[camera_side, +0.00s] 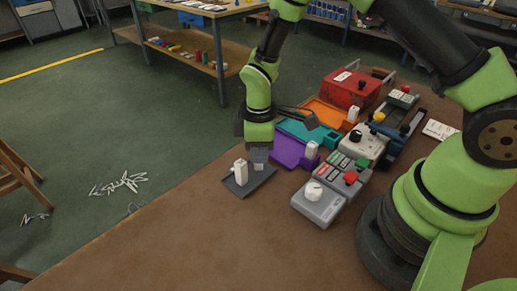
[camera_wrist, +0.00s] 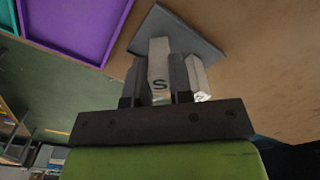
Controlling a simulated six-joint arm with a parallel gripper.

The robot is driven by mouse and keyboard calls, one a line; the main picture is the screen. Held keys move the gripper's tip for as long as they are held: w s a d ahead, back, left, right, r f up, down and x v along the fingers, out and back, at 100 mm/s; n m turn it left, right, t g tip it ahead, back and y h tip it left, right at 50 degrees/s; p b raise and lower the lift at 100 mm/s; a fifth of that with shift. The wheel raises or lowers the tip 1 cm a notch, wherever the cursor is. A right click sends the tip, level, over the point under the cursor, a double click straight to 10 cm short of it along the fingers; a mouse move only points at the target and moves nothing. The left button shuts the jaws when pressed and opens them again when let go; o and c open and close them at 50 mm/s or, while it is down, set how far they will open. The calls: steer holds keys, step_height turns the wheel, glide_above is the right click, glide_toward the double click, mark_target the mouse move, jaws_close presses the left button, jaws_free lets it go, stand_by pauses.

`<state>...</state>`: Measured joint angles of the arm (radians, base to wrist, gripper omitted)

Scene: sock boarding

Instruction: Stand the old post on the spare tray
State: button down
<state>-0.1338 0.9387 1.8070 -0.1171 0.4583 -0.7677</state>
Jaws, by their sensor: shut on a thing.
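My gripper (camera_side: 259,156) points down at the dark grey tray (camera_side: 264,180), which I take for the spare tray. I cannot tell whether the held post's foot touches the tray. The fingers hide this post in the side view. A second white post (camera_side: 241,173) stands upright at the tray's left part, beside my gripper; it also shows in the wrist view (camera_wrist: 199,76), just right of the fingers. No label tells which post is old.
A purple tray (camera_side: 286,150) with a white post (camera_side: 311,151), a teal tray (camera_side: 299,128) and an orange tray (camera_side: 326,112) lie to the right. The bench front is clear.

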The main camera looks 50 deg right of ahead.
steer(key=shift+f, duration=0.2)
steer(key=c, duration=1)
jaws_free()
steer(key=s+d+r+m+t+y, duration=0.1)
steer(key=s+r+m+t, duration=0.2)
steer(key=r, duration=0.9)
steer(key=s+r+m+t, duration=0.1)
steer(key=s+r+m, duration=0.35)
steer(key=r, duration=0.85)
steer(key=s+r+m+t, duration=0.1)
steer(key=s+m, duration=0.1)
steer(key=s, duration=0.1)
steer(key=s+m+t, duration=0.1)
steer(key=s, duration=0.2)
steer(key=s+r+m+t+y, duration=0.1)
steer(key=s+m, duration=0.1)
steer(key=s, duration=0.2)
steer(key=shift+s+d+r+m, duration=0.1)
steer(key=shift+d+r+m, duration=0.2)
steer(key=shift+m, duration=0.05)
